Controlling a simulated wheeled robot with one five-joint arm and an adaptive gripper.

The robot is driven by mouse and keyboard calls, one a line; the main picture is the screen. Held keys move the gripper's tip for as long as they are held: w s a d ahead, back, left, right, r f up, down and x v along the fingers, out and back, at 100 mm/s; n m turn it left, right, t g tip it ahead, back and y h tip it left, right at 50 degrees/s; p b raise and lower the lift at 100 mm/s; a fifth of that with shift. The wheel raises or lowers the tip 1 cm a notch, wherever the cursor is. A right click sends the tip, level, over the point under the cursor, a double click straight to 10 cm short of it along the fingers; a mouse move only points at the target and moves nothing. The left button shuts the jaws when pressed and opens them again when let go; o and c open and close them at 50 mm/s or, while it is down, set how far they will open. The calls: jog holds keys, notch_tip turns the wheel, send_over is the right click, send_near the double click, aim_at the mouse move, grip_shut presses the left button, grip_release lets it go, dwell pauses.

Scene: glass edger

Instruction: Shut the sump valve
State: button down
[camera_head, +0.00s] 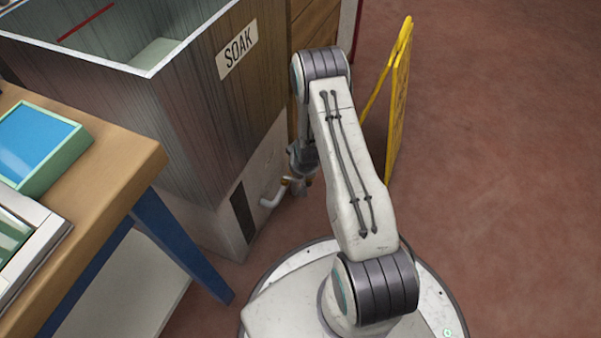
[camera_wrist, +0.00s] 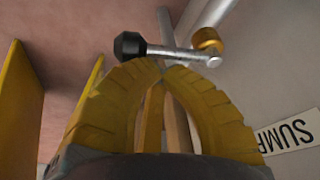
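The sump valve shows in the wrist view as a grey metal lever (camera_wrist: 180,53) with a black knob (camera_wrist: 129,45) at its left end and a brass hub (camera_wrist: 208,40) near its right end. The lever lies roughly across the picture. My gripper (camera_wrist: 160,72) has its yellow fingers curved together, tips meeting, just below the lever near the knob. I see nothing between the tips; whether they touch the lever I cannot tell. In the head view, my gripper (camera_head: 302,178) is small and partly hidden by my arm, beside the white outlet pipe (camera_head: 272,196) of the tank.
The tank labelled SOAK (camera_head: 190,130) stands left of my arm. A yellow folding sign (camera_head: 398,105) stands close on the right. A wooden bench (camera_head: 110,165) with blue legs is at left. A SUMP label (camera_wrist: 290,132) is at right. Red floor is clear to the right.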

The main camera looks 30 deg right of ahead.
jog(key=shift+s, duration=0.3)
dwell(0.4)
jog(key=shift+r, duration=0.1)
